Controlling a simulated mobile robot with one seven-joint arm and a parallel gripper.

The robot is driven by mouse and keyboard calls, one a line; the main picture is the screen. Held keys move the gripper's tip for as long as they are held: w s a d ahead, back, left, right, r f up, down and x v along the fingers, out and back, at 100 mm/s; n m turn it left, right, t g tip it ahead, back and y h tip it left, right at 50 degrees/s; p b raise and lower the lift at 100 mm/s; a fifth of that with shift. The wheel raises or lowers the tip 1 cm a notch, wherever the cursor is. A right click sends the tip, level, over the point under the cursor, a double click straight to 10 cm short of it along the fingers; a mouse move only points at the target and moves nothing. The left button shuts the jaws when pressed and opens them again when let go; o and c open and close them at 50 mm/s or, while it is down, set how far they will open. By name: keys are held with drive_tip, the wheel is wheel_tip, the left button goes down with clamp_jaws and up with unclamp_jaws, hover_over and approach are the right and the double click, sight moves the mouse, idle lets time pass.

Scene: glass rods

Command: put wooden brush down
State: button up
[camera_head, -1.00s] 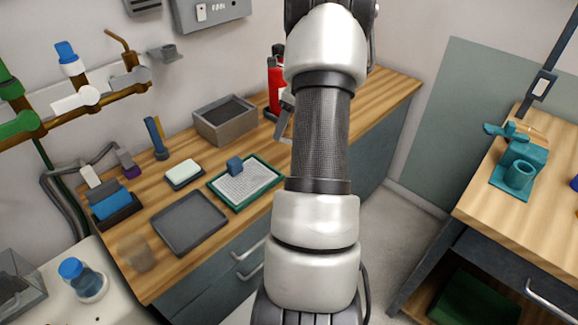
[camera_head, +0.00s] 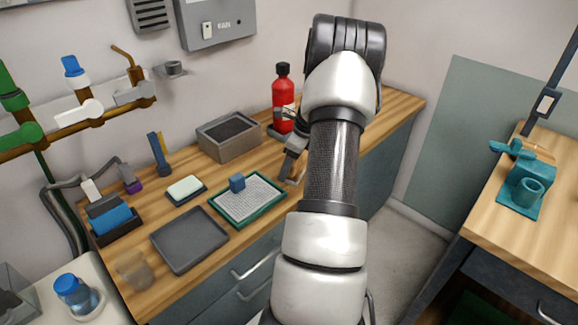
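My gripper (camera_head: 288,178) shows as a small dark grey shape left of my arm, low over the wooden counter (camera_head: 262,148) and just right of the green-rimmed tray. My arm link partly covers it, and its fingers are too small to read as open or shut. I cannot make out a wooden brush with certainty in this view; anything in the fingers is too small or hidden.
On the counter are a green-rimmed tray (camera_head: 262,203) with a blue block (camera_head: 237,183), a grey tray (camera_head: 188,240), a soap dish (camera_head: 186,190), a grey box (camera_head: 228,136) and a red extinguisher (camera_head: 283,98). A teal vise (camera_head: 524,188) stands on the right bench.

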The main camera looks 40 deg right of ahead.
drive_tip(key=shift+f, duration=0.2)
drive_tip(key=o, duration=1.3)
drive_tip(key=shift+r, duration=0.1)
drive_tip(key=p+v, duration=0.2)
drive_tip(key=v, duration=1)
drive_tip(key=shift+r, duration=0.1)
drive_tip(key=shift+w, duration=0.1)
